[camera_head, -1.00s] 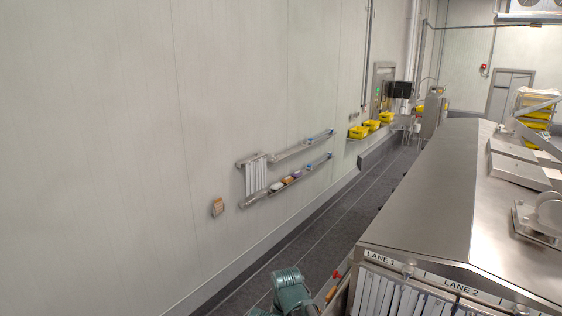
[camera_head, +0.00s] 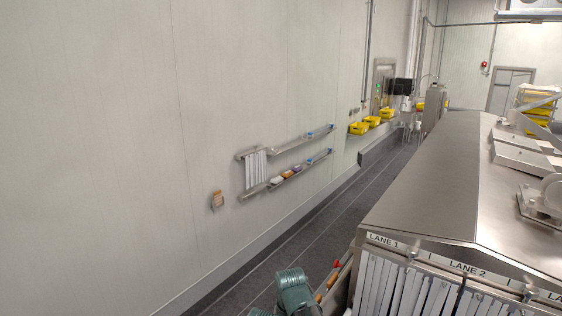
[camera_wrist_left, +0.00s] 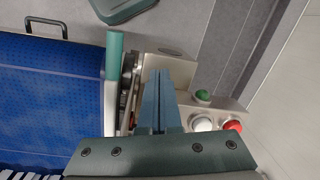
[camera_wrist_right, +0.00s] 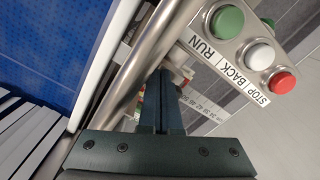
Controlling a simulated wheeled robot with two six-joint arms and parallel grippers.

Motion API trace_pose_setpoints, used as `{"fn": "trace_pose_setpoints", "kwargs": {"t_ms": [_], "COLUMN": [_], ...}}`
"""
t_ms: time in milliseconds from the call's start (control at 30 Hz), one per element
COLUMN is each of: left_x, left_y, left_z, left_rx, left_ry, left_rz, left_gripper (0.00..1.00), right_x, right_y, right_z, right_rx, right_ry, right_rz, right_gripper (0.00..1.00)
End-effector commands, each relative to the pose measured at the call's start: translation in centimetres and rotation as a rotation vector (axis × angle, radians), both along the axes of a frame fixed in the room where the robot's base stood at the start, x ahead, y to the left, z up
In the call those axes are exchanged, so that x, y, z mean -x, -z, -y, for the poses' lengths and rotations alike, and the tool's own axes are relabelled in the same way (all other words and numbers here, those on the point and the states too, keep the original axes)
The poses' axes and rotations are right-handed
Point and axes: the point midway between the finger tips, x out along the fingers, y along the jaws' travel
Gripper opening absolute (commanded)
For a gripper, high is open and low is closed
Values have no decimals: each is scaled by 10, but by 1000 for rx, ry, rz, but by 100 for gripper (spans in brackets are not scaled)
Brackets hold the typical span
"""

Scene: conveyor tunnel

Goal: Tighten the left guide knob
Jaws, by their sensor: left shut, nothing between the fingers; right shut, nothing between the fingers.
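No guide knob can be made out for certain in any view. In the left wrist view my left gripper (camera_wrist_left: 160,75) is shut and empty, beside a teal-capped white rail (camera_wrist_left: 113,60) and dark fittings partly hidden behind its fingers. In the right wrist view my right gripper (camera_wrist_right: 161,75) is shut and empty, beside a steel bar (camera_wrist_right: 140,70).
A button panel (camera_wrist_right: 240,42) with green RUN, white BACK and red STOP buttons sits close to the right gripper. The blue belt (camera_wrist_left: 50,95) lies left of the left gripper. In the head view the steel tunnel (camera_head: 430,190) fills the right; a floor aisle (camera_head: 330,215) runs along the wall.

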Motion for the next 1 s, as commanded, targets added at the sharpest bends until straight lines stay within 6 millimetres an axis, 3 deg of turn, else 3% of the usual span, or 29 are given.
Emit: {"fn": "trace_pose_setpoints", "kwargs": {"t_ms": [1000], "left_x": [0], "left_y": [2], "left_z": [0], "left_rx": [0], "left_ry": [0], "left_rz": [0], "left_gripper": [0], "right_x": [-6], "right_y": [2], "right_z": [-1], "right_rx": [0], "right_ry": [0], "right_rz": [0], "right_gripper": [0]}}
